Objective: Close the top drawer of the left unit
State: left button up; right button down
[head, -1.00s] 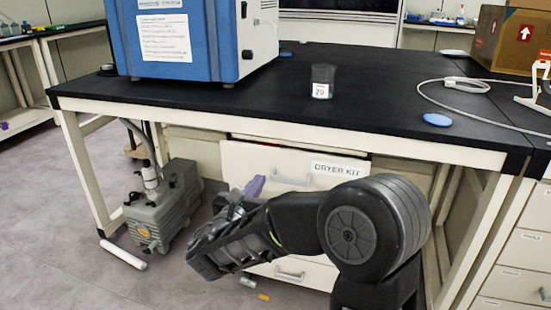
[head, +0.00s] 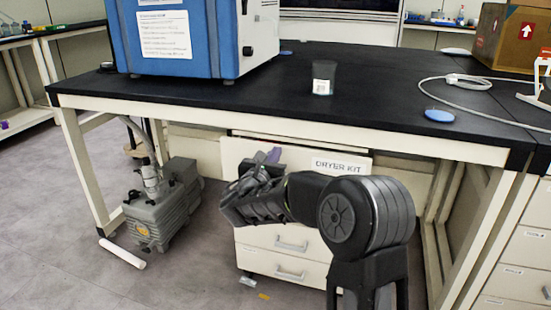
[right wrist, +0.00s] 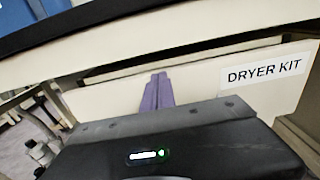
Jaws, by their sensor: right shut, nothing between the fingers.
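The left unit (head: 315,250) is a cream drawer cabinet under the black-topped bench. Its top drawer (head: 345,168), labelled DRYER KIT, has a front that looks larger and nearer than the lower fronts, so it stands out from the unit. A narrow dark gap shows above it. In the right wrist view the drawer front (right wrist: 222,97) spans behind the gripper. My right gripper (head: 272,156) has purple fingers, shut and empty, in front of this drawer's left-middle part. The fingers (right wrist: 158,92) point up at the front; contact cannot be told. My arm hides the drawer handle. My left gripper is out of view.
The bench top (head: 390,90) overhangs close above the drawer. A grey pump (head: 165,210) stands on the floor to the left. Another drawer unit (head: 520,240) is at the right.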

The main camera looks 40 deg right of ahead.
jog(key=shift+w+d, duration=0.15)
jog(key=shift+d, duration=0.05)
jog(key=x, duration=0.4)
jog(key=shift+d+r+p, duration=0.1)
jog(key=shift+r+p, duration=0.05)
jog(key=shift+p, duration=0.15)
jog(key=shift+r, duration=0.15)
